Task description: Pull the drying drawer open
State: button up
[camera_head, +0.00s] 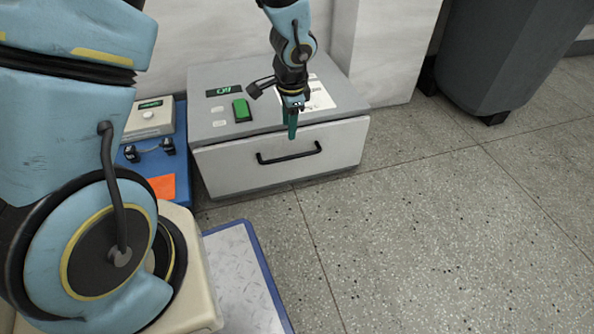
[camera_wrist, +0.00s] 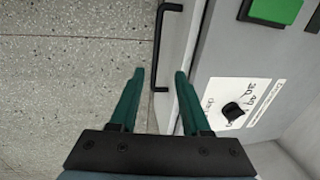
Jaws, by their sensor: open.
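The drying drawer (camera_head: 220,168) is a light grey front with a black bar handle (camera_head: 290,155), low in a grey cabinet against the wall. The drawer front looks flush with the cabinet. My gripper (camera_head: 291,132) has green fingers pointing down, in front of the upper edge of the drawer in the head view. In the wrist view my gripper (camera_wrist: 159,75) is open and empty, its fingertips apart. The handle (camera_wrist: 157,50) runs upward from between the fingertips in that view, with one end near them. I cannot tell whether a finger touches it.
The cabinet top (camera_head: 205,78) carries a green button (camera_head: 241,110), a display and a white label (camera_wrist: 245,103) with a black knob. A blue tray (camera_head: 182,120) with a small device stands at its left. A dark bin (camera_head: 505,55) stands at right.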

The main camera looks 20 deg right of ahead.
aim_at(291, 156)
jog(key=f+b, duration=0.2)
jog(key=f, duration=0.2)
jog(key=w+f+b, duration=0.1)
jog(key=f, duration=0.2)
jog(key=d+f+b, duration=0.1)
jog(key=f+b, duration=0.1)
jog(key=f, duration=0.2)
jog(key=shift+w+f+b, duration=0.2)
jog(key=shift+f+b, duration=0.1)
jog(key=shift+b, duration=0.05)
grip_shut()
dwell(1.0)
